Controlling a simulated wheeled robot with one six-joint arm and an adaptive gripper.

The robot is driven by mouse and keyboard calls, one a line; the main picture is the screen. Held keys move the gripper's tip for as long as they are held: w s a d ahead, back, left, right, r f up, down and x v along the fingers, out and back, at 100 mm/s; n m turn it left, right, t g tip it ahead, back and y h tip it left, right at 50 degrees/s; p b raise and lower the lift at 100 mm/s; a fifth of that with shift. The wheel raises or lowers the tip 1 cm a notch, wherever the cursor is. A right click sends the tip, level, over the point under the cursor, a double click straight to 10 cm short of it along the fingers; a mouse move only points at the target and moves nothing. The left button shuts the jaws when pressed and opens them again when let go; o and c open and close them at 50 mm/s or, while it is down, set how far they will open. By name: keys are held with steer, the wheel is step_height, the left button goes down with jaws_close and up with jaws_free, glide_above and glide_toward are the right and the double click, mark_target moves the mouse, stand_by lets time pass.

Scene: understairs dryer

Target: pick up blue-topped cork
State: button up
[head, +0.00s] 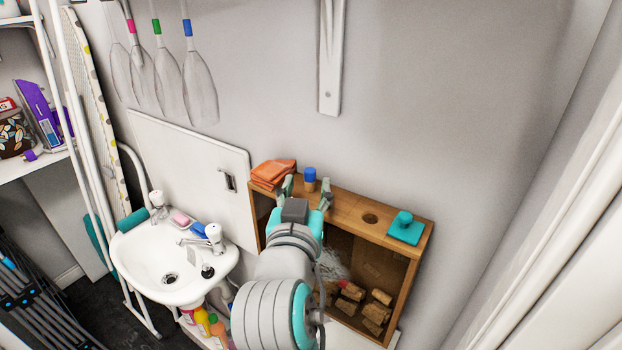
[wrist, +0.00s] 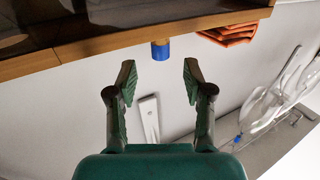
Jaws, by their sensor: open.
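The blue-topped cork (head: 310,180) stands upright on the top of the wooden box (head: 345,205), between the orange cloth and a round hole. In the wrist view the cork (wrist: 160,50) appears upside down, its blue top just beyond and between the fingertips. My gripper (head: 306,190) is open at the front edge of the box top, with its fingers either side of the line to the cork. It also shows in the wrist view (wrist: 160,78), with nothing between the fingers. The cork's lower part is partly hidden by the box edge in the wrist view.
A folded orange cloth (head: 273,173) lies left of the cork. A teal block with a knob (head: 405,228) sits at the right end of the box top. Loose corks (head: 375,312) lie inside the box. A white sink (head: 170,262) stands to the left, and the wall is close behind.

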mark_target(309, 174)
steer(key=shift+w+d+r, duration=0.1)
steer(key=shift+w+d, duration=0.05)
steer(key=shift+w, duration=1.2)
steer(key=shift+w+d, duration=0.15)
steer(key=shift+w, duration=1.15)
steer(key=shift+c, duration=0.2)
steer(key=c, duration=0.7)
